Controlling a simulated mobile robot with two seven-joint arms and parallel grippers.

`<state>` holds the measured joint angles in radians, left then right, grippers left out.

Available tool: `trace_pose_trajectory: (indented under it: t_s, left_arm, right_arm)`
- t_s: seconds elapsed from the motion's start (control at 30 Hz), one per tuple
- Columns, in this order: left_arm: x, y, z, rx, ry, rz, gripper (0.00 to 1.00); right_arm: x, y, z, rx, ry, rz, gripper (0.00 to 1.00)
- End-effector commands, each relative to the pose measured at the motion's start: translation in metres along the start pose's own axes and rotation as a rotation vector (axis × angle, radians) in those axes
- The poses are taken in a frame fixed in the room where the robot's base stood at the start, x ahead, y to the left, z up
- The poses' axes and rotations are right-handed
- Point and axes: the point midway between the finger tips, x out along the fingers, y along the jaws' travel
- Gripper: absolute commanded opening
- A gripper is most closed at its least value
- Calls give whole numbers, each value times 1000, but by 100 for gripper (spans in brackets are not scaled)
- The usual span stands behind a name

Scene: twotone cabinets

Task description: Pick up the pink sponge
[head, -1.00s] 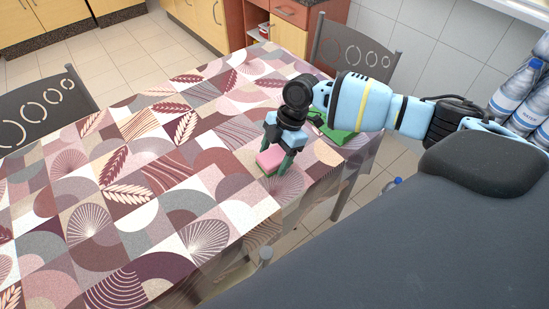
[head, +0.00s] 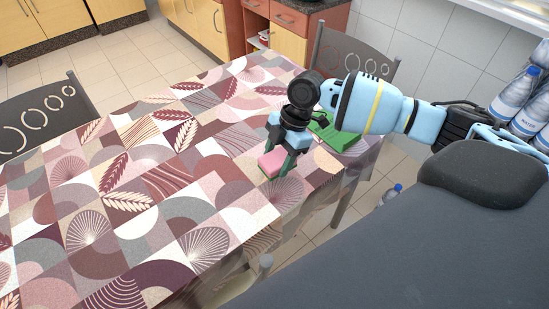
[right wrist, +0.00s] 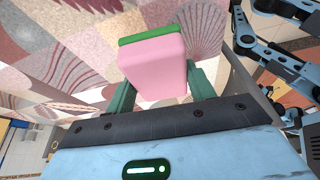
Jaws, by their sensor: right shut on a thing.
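The pink sponge (head: 270,164), a small block with a green layer on one face, is near the right end of the patterned table (head: 130,180). My right gripper (head: 279,164) points down and is shut on it, one finger at each side. In the right wrist view the sponge (right wrist: 152,66) fills the space between the green fingers, its pink side towards me and its green layer at the far edge. I cannot tell for sure whether its underside is clear of the cloth. My left gripper does not show in the head view.
A green flat thing (head: 338,137) lies on the table just behind my right gripper, partly hidden by it. Chairs stand at the far side (head: 350,55) and at the left (head: 40,115). Water bottles (head: 518,95) are at the far right. The table left of the gripper is clear.

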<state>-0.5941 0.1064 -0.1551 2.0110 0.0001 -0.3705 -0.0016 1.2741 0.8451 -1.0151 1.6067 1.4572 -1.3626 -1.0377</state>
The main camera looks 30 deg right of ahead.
Motion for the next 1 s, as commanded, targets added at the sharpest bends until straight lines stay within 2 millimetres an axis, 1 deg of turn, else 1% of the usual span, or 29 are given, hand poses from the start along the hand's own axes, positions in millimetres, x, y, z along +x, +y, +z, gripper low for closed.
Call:
trace_pose_trajectory:
  t_s: [0.03,0.3,0.5,0.7,0.83,1.0]
  left_arm:
    - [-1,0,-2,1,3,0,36]
    - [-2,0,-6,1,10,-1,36]
    - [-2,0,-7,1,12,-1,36]
    - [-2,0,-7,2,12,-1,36]
    - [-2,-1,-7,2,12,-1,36]
    - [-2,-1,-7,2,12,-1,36]
  right_arm:
    - [-2,-11,0,-1,-1,0,32]
    - [-5,-73,-6,-2,-2,-2,32]
    - [-7,-112,-9,-1,-2,-1,32]
    - [-9,-135,-12,1,-1,1,32]
    - [-9,-142,-13,0,0,2,32]
    - [-9,-145,-13,0,0,2,32]
